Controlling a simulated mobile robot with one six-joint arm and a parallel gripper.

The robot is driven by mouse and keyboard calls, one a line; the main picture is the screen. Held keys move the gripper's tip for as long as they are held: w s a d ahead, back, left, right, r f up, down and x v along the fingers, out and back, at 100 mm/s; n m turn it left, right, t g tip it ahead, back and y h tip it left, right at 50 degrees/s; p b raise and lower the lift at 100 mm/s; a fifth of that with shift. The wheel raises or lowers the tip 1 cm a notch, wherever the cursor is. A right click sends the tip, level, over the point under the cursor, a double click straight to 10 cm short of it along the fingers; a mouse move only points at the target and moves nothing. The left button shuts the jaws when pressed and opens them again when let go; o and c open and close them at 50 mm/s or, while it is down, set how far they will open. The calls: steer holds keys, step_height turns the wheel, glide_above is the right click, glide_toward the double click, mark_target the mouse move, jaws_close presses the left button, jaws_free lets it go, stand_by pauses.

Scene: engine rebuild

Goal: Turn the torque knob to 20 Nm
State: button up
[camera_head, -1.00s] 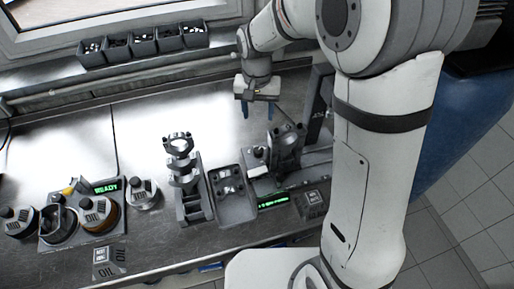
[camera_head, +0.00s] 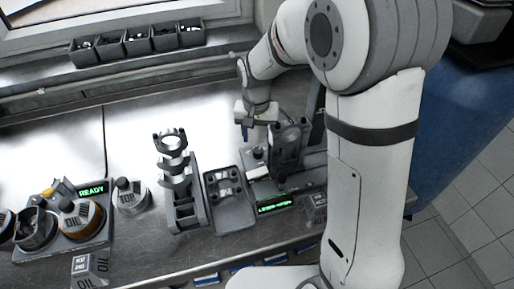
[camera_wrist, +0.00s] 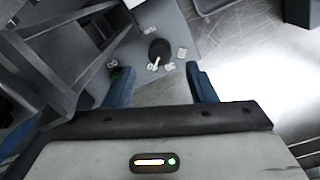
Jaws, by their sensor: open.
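The torque knob (camera_wrist: 159,50) is a dark round knob with a white pointer, on a grey panel in the wrist view. Small white labels surround it, too small to read surely. The pointer slants toward the lower left of that view. In the head view the knob (camera_head: 258,153) sits at the back left of the fixture. My gripper (camera_wrist: 160,84) is open and empty, its blue fingers apart, with the knob beyond the gap between them. In the head view my gripper (camera_head: 250,130) hangs just above and behind the knob; its far finger is partly hidden.
A dark upright fixture (camera_head: 287,145) stands close beside the knob, with a green display (camera_head: 275,207) in front. A grey tray (camera_head: 232,211) and a tall stand (camera_head: 184,211) are to the left. Parts bins (camera_head: 138,48) line the back ledge.

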mark_target(258, 150)
steer(key=shift+f, duration=2.7)
steer(key=c, duration=1)
steer(key=shift+n+b, duration=0.4)
steer(key=shift+n, duration=1.9)
steer(key=o, duration=1)
